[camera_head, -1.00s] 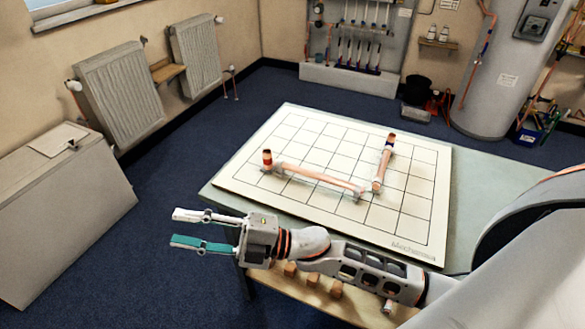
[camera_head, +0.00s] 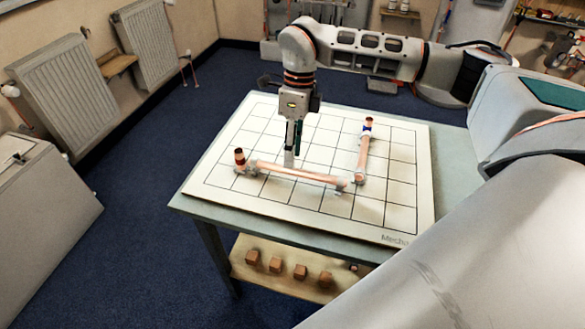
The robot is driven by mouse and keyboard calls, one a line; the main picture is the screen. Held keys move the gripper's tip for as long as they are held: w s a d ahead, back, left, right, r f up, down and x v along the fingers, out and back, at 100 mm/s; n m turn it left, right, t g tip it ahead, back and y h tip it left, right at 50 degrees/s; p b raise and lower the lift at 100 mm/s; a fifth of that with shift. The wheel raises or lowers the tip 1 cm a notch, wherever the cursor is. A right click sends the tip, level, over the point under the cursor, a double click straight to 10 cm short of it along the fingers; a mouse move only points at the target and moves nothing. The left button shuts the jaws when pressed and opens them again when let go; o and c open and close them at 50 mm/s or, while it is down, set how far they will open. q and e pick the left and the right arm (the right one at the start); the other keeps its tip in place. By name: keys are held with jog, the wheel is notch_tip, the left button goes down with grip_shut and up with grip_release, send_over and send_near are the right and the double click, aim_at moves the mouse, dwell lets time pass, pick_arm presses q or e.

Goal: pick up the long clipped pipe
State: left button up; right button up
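The long clipped pipe (camera_head: 305,175) is copper and lies across the gridded white board (camera_head: 225,185) on the bench. A dark red end piece (camera_head: 239,157) stands up at its left end, and pale clips show near both ends. My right gripper (camera_head: 294,157) points straight down above the board, at the middle of the pipe. Its white and dark teal fingers look apart, one nearer the camera than the other. The fingertips are close to the pipe; I cannot tell whether they touch it. My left gripper is not in view.
A shorter copper pipe (camera_head: 363,150) with a blue band lies to the right, near the long pipe's right end. Several wooden blocks (camera_head: 300,271) sit on a shelf below the bench. Blue floor on the left is clear.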

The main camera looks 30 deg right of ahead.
aim_at(295, 169)
jog(key=shift+w+d, duration=0.15)
jog(key=shift+d, duration=0.35)
jog(key=shift+f, duration=0.3)
jog(key=x, duration=0.6)
jog(key=shift+w+d+f, duration=0.1)
jog(key=shift+d+f, duration=0.05)
jog(key=shift+f, duration=0.25)
grip_shut()
